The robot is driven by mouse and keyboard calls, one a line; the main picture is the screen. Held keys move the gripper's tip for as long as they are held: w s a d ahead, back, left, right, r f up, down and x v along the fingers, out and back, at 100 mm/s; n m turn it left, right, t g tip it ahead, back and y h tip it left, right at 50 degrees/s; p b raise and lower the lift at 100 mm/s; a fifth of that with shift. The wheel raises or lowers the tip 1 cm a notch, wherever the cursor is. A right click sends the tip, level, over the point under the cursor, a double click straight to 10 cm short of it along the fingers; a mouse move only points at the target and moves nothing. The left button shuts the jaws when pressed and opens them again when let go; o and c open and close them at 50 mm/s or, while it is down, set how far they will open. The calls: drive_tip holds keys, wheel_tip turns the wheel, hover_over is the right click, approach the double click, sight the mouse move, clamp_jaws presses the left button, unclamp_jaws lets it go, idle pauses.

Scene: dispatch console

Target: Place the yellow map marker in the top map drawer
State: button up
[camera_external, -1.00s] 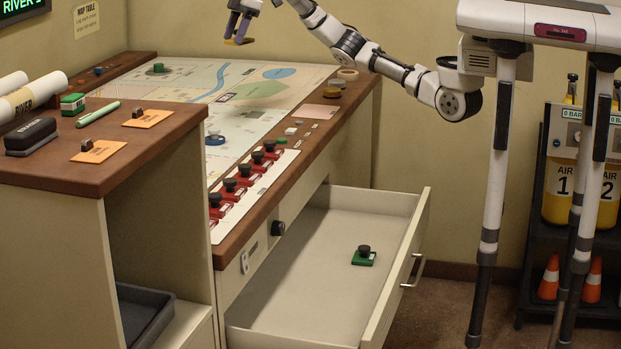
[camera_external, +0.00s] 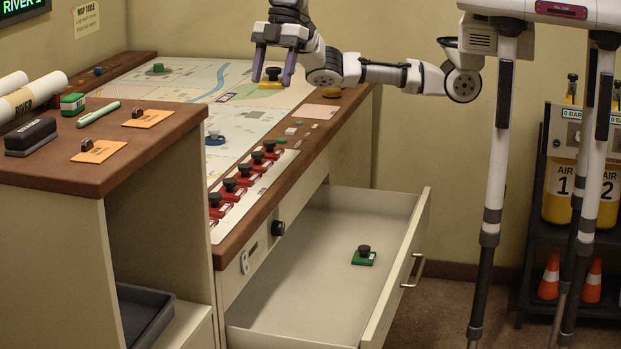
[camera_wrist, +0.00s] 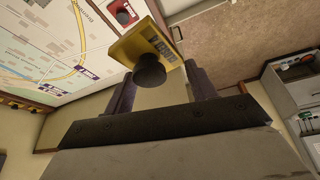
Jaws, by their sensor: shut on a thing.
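The yellow map marker (camera_external: 271,80), with a black knob on top, is held between the purple-grey fingers of my gripper (camera_external: 272,72), above the map table near its right side. In the wrist view the yellow marker (camera_wrist: 143,47) sits between the two fingers of my gripper (camera_wrist: 158,88), its black knob toward the camera. The open map drawer (camera_external: 300,290) is pulled out from the table front, below and nearer the camera than my gripper. A green marker (camera_external: 364,256) with a black knob lies inside it.
A row of red markers (camera_external: 243,178) stands along the table's front strip. A blue marker (camera_external: 214,139) and a green one (camera_external: 158,68) stand on the map. A side counter (camera_external: 110,170) is at left. The drawer floor around its green marker is clear.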

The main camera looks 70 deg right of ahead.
drive_tip(key=n+g+p, duration=0.1)
drive_tip(key=n, duration=0.1)
hover_over(327, 330)
drive_tip(key=d, duration=0.1)
drive_tip(key=f, duration=1.7)
drive_tip(key=f+p, duration=0.1)
drive_tip(key=f, duration=1.6)
drive_tip(key=f+p, duration=0.1)
drive_tip(key=f, duration=1.6)
drive_tip(key=shift+d+f, duration=0.25)
drive_tip(key=shift+f, duration=0.15)
drive_tip(key=o, duration=0.6)
drive_tip(key=shift+f, duration=0.15)
drive_tip(key=o, duration=0.5)
